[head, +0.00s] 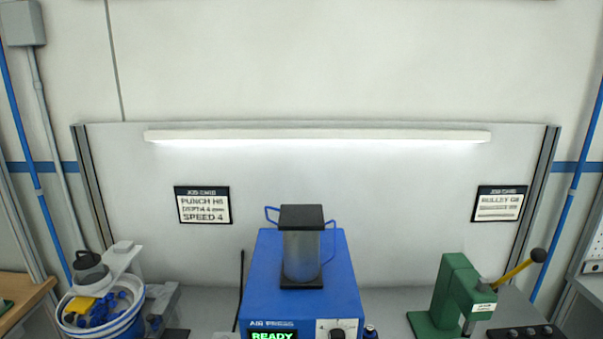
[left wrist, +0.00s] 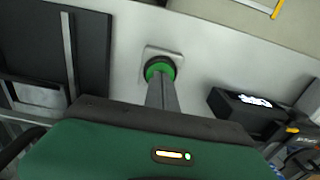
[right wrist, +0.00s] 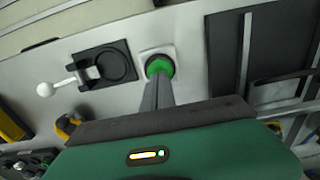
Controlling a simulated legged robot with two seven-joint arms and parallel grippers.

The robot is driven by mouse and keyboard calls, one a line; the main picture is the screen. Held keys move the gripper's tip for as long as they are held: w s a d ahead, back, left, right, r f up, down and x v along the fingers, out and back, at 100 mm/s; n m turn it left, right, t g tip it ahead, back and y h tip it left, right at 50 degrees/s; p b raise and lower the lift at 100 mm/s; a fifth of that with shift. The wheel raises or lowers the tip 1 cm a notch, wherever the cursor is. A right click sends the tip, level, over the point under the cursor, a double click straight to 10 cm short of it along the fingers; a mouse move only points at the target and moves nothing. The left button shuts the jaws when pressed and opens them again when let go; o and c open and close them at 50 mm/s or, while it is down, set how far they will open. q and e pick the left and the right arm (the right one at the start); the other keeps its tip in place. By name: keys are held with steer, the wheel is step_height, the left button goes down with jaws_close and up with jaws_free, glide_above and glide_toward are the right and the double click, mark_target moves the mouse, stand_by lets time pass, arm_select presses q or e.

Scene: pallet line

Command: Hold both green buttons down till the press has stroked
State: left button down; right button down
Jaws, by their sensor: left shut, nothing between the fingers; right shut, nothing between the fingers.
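The blue air press (head: 300,275) stands in the middle of the head view, its cylinder (head: 301,255) on top and its green display (head: 273,336) reading READY. In the left wrist view, one green button (left wrist: 160,65) sits on a pale square plate; my shut, empty left gripper (left wrist: 161,80) has its fingertips over it, covering part of it. In the right wrist view, the other green button (right wrist: 159,65) lies at the fingertips of my shut, empty right gripper (right wrist: 158,81). Whether either button is touched or pressed I cannot tell. The head view shows neither gripper nor button.
A round feeder bowl with blue parts (head: 133,322) stands at the left. A green hand press (head: 458,290) with a yellow lever stands at the right. A black box (left wrist: 245,108) lies right of the left button. A white-knobbed lever (right wrist: 45,89) lies left of the right button.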

steer(key=shift+f, duration=0.9)
stand_by(0.4)
arm_select(q)
steer(key=shift+f, duration=0.15)
arm_select(e)
steer(key=shift+f, duration=0.1)
stand_by(0.6)
arm_select(q)
steer(key=shift+f, duration=0.25)
arm_select(e)
steer(key=shift+f, duration=0.25)
stand_by(2.8)
